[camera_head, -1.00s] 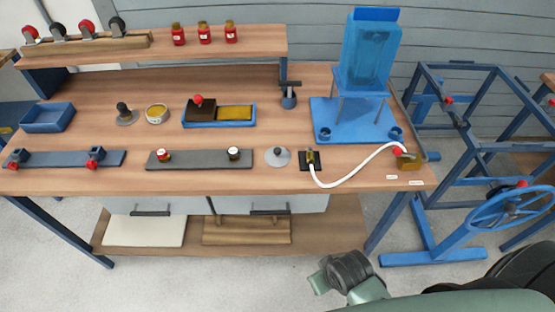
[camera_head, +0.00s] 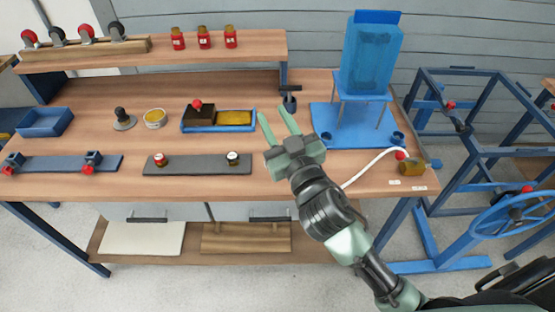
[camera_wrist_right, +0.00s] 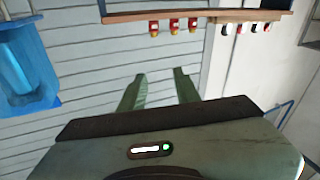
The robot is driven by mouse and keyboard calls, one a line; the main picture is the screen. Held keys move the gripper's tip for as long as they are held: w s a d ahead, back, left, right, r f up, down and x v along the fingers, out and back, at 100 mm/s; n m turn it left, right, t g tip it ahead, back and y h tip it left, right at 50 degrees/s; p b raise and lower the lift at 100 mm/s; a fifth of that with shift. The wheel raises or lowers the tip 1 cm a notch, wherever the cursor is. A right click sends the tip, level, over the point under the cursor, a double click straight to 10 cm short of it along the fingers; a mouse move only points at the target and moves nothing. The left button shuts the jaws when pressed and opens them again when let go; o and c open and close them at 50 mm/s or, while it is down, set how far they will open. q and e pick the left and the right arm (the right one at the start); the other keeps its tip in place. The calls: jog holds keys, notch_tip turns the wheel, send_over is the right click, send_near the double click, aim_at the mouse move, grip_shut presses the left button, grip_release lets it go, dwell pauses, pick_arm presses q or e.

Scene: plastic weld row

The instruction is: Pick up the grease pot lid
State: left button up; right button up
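The grease pot lid (camera_head: 124,122), a grey disc with a black knob, lies on the workbench left of the middle. To its right stands the open grease pot (camera_head: 155,118), with yellowish-brown contents. My right gripper (camera_head: 276,114) is over the bench, well right of the lid, its two green fingers apart and nothing between them. Its open fingers also show in the right wrist view (camera_wrist_right: 157,88), where neither lid nor pot is in view. My left gripper is not in view.
Between lid and gripper lies a blue tray (camera_head: 218,128) with a dark block and red knob. A grey strip (camera_head: 198,164) lies in front. A blue stand (camera_head: 366,70) is at the right, a blue bin (camera_head: 45,121) at the left. A raised shelf (camera_head: 180,48) runs behind.

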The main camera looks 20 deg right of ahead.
jog(key=a+r+n+y, duration=0.8)
jog(key=a+r+y, duration=0.1)
jog(key=y, duration=0.1)
jog(key=s+a+f+n+g+y, duration=0.1)
jog(key=s+a+n+g+y, duration=0.4)
jog(key=a+n+g+y, duration=0.55)
notch_tip(320, 180, down, 8)
jog(key=a+n+g+h, duration=0.2)
jog(key=n+g+h, duration=0.4)
jog(key=g+h, duration=0.1)
jog(key=w+d+f+m+h, duration=0.2)
jog(key=w+d+f+h, duration=0.2)
jog(key=d+f+h, duration=0.35)
jog(key=w+d+f+m+h, duration=0.15)
jog(key=d+h, duration=0.25)
jog(key=d, duration=0.4)
jog(key=w+d+m+h, duration=0.2)
jog(key=w+d+h, duration=0.1)
jog(key=d, duration=0.6)
jog(key=f, duration=0.2)
jog(key=w+f+p, duration=0.1)
jog(key=f, duration=0.4)
jog(key=shift+w+a, duration=0.2)
jog(key=shift+a, duration=0.2)
jog(key=shift+r, duration=0.1)
grip_shut()
